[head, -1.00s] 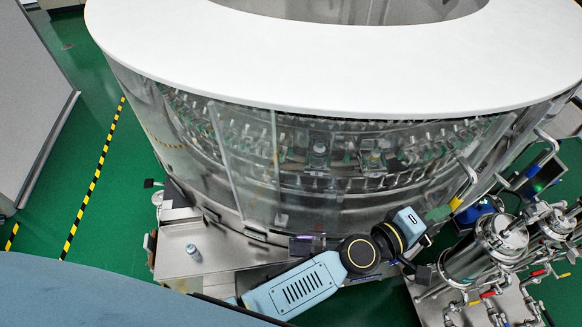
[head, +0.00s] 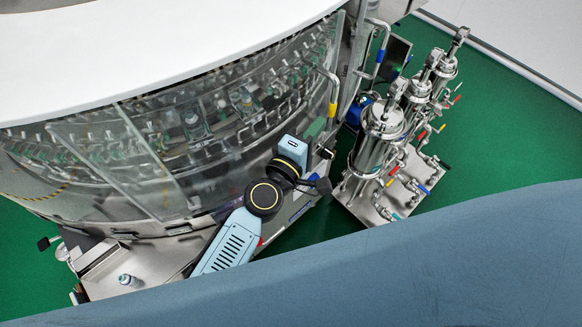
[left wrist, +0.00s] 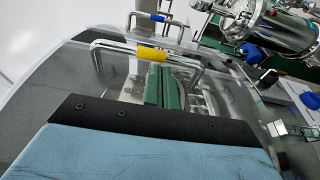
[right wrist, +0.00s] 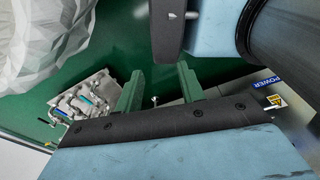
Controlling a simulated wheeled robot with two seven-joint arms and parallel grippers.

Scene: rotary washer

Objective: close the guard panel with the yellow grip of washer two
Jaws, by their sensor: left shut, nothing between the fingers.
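The clear curved guard panel (head: 215,165) stands along the washer's front. Its handle with the yellow grip (head: 332,109) is at the panel's right end in the head view. The yellow grip also shows in the left wrist view (left wrist: 151,54). My left gripper (head: 314,128) is just beside this handle. Its green fingers (left wrist: 158,86) are shut together with nothing between them, close to the yellow grip; whether they touch the handle I cannot tell. My right gripper (right wrist: 158,88) shows only in its wrist view, with its fingers apart and empty, away from the handle.
A second handle with a blue grip (head: 380,57) stands just beyond the yellow one. Steel filter housings with valves (head: 385,135) stand on the green floor to the right. A steel side table (head: 150,275) with a small bottle (head: 128,280) is at the lower left.

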